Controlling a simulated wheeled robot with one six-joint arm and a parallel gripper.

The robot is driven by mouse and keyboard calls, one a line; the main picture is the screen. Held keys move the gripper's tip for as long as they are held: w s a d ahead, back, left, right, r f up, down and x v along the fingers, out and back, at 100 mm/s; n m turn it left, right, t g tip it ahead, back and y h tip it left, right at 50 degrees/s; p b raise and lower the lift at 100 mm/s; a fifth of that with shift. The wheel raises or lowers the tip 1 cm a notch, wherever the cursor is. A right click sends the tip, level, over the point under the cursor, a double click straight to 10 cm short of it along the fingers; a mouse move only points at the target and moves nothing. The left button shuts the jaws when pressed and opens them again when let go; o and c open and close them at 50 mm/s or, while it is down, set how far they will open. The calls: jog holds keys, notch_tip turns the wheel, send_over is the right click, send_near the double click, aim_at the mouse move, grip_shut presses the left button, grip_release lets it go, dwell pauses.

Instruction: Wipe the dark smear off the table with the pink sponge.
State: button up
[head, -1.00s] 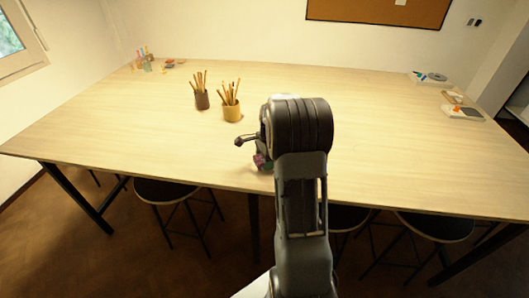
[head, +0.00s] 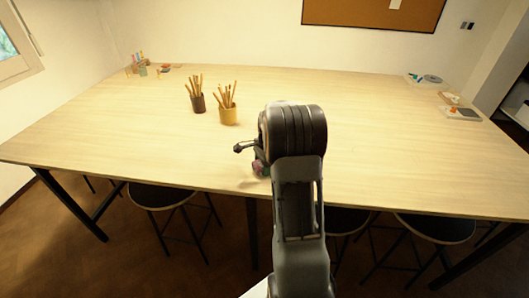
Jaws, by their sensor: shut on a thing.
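The pink sponge (head: 258,168) shows as a small pink patch low beside my arm, close to the table's front edge. My gripper (head: 259,161) is mostly hidden behind my own arm and is shut on the sponge. Whether the sponge touches the tabletop is too small to tell. The table (head: 150,128) is a wide pale wooden one. I see no dark smear on its visible top; the part behind my arm is hidden.
A dark cup (head: 198,104) and a yellow cup (head: 228,117), both full of sticks, stand beyond my gripper. Small bottles (head: 142,70) stand at the far left corner. A white tray (head: 461,113) lies at the right. Stools (head: 159,195) stand under the front edge.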

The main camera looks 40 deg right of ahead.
jog(key=shift+s+a, duration=0.45)
jog(key=shift+a, duration=0.15)
notch_tip(320, 180, up, 3)
jog(key=shift+f+p, duration=0.1)
jog(key=shift+p, duration=0.75)
jog(key=shift+r+p, duration=2.05)
jog(key=shift+r, duration=0.6)
